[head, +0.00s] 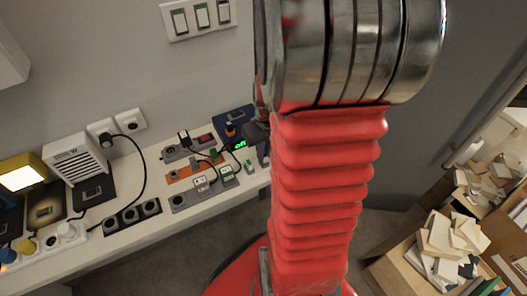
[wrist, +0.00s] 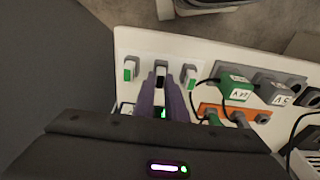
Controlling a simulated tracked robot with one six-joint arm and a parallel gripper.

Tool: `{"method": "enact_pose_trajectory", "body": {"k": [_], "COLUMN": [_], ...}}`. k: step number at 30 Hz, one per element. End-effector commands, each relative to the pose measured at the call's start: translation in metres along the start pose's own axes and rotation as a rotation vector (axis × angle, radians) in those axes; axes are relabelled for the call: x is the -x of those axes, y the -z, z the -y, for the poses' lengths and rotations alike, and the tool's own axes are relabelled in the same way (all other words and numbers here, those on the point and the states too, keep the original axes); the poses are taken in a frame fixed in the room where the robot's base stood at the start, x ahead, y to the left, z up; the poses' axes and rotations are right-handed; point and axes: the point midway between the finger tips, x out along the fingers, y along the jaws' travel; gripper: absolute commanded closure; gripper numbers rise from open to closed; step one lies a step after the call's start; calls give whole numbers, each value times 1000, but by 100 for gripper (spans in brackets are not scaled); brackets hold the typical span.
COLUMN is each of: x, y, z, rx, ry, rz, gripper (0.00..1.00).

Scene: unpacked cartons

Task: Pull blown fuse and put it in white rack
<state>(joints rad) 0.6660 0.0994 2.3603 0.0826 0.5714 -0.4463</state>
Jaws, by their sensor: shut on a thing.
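My gripper (wrist: 161,79) reaches forward in the wrist view, its two purple-grey fingers close together. They are shut on a small white block with a dark face (wrist: 160,69), which I take as the blown fuse. It is in line with two similar white blocks with green faces, one to its left (wrist: 130,69) and one to its right (wrist: 189,74). Whether the held block is still seated or lifted I cannot tell. The fingertips partly cover it. In the head view my red arm hides most of the gripper. I cannot clearly make out a white rack.
A white bench (head: 128,244) runs along the wall. It carries an orange strip (head: 184,174), grey sockets with plugs and cables, a green-lit display (head: 240,146), a blue device (head: 234,119) and a yellow lamp (head: 21,173). Cartons of blocks (head: 398,262) stand at right.

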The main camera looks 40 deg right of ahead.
Motion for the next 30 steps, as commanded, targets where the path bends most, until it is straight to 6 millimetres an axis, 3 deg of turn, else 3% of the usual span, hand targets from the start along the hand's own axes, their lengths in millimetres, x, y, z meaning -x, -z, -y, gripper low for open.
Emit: {"method": "enact_pose_trajectory", "body": {"k": [27,28,30], "x": [-6,-6,-6], "y": [-1,-1,-1], "z": [0,0,0], "rx": [1,1,1], "ry": [0,0,0], "rz": [0,0,0], "gripper": [100,88,83]}}
